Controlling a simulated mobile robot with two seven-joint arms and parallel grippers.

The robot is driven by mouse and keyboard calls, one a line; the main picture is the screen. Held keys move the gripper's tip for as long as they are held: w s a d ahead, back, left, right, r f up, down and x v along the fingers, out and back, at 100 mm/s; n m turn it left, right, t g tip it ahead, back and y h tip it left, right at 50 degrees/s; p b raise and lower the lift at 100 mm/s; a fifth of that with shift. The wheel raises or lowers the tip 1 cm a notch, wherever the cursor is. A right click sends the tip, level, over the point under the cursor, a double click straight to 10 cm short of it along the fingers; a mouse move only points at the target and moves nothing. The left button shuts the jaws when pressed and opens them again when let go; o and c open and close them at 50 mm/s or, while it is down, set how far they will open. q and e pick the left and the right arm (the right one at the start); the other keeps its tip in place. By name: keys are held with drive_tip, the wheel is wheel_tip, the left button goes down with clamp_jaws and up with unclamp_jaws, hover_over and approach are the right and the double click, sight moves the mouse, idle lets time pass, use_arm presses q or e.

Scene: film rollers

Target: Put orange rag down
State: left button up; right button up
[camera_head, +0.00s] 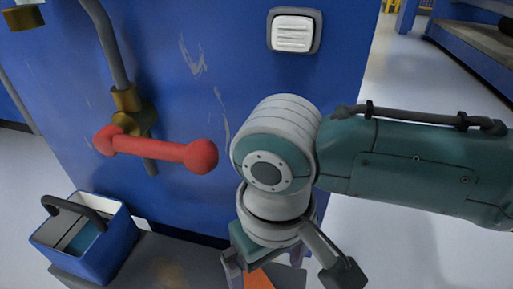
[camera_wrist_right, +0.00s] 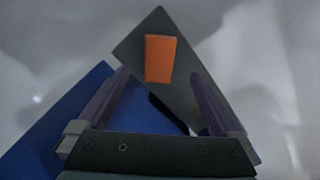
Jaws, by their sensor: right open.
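The orange rag (camera_head: 258,280) shows at the bottom edge of the head view, partly cut off and below my right gripper (camera_head: 262,266). In the right wrist view the rag (camera_wrist_right: 160,58) is a small flat orange patch lying on a dark grey surface (camera_wrist_right: 130,52). It sits between the lines of my right gripper's two fingers (camera_wrist_right: 158,80), which are spread apart. The fingers do not appear to touch the rag. My left gripper is not in view.
A blue box with a dark handle (camera_head: 110,245) stands on the grey platform (camera_head: 165,262) at the left. A red-handled valve (camera_head: 165,150) and a white switch (camera_head: 292,33) are on the blue cabinet wall (camera_head: 215,60). The pale floor (camera_head: 390,260) at right is clear.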

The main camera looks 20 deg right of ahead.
drive_tip(key=s+a+r+n+t+y, duration=0.1)
drive_tip(key=s+a+r+t+y, duration=0.1)
drive_tip(key=s+a+r+y, duration=0.3)
drive_tip(key=s+d+r+h, duration=0.1)
drive_tip(key=s+d+h, duration=0.1)
drive_tip(key=d, duration=0.5)
drive_tip(key=s+d+r+m+t+h, duration=0.1)
drive_tip(key=s+d+h, duration=0.1)
drive_tip(key=s+d, duration=0.2)
drive_tip(key=d, duration=0.3)
drive_tip(key=shift+s+t+h, duration=0.25)
drive_tip(key=shift+t+h, duration=0.05)
drive_tip(key=shift+h, duration=0.1)
drive_tip(key=shift+r, duration=0.15)
